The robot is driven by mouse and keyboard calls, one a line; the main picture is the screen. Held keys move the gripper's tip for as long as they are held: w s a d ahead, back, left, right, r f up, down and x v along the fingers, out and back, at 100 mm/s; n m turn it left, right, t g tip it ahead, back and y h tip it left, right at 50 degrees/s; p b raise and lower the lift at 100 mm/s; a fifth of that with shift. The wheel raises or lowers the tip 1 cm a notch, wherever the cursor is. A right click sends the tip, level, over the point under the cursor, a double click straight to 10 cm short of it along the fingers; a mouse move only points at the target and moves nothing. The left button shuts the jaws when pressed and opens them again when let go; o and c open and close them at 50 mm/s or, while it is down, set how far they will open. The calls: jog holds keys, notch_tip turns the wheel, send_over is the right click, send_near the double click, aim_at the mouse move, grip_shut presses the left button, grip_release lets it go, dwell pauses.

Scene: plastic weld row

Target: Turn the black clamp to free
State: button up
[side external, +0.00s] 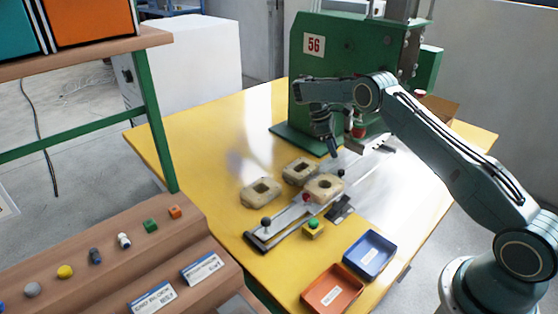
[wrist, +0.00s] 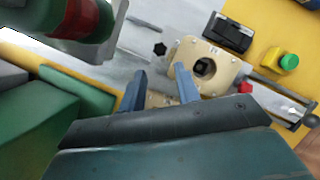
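A black star-shaped knob (wrist: 160,48), which looks like the black clamp, sits on the grey metal rail beside the tan block with a round hole (wrist: 204,66). It also shows in the side view (side external: 341,173). A red knob (wrist: 245,87) is on the block's other side, also visible in the side view (side external: 306,197). My gripper (side external: 333,153) is above the table, behind the knob and apart from it. In the wrist view its two blue-grey fingers (wrist: 160,73) are spread with nothing held between them. Whether the clamp is tight cannot be told.
The green machine marked 56 (side external: 360,65) stands close behind my gripper. A green button on a yellow box (side external: 313,228), a blue tray (side external: 370,254) and an orange tray (side external: 333,289) are nearer. The table's left side is clear.

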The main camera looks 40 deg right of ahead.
aim_at(341, 171)
jog(key=x, duration=0.7)
jog(key=shift+d+f, duration=0.1)
jog(key=shift+f, duration=0.25)
jog(key=shift+s+f, duration=0.1)
jog(key=shift+f, duration=0.1)
jog(key=n, duration=0.2)
jog(key=n+t+h, duration=0.1)
jog(key=n, duration=0.1)
jog(key=shift+s+a, duration=0.15)
jog(key=shift+a, duration=0.05)
jog(key=v, duration=1.4)
jog(key=shift+s+r, duration=0.25)
jog(key=shift+r, duration=0.1)
jog(key=shift+a, duration=0.15)
jog(key=shift+w, duration=0.1)
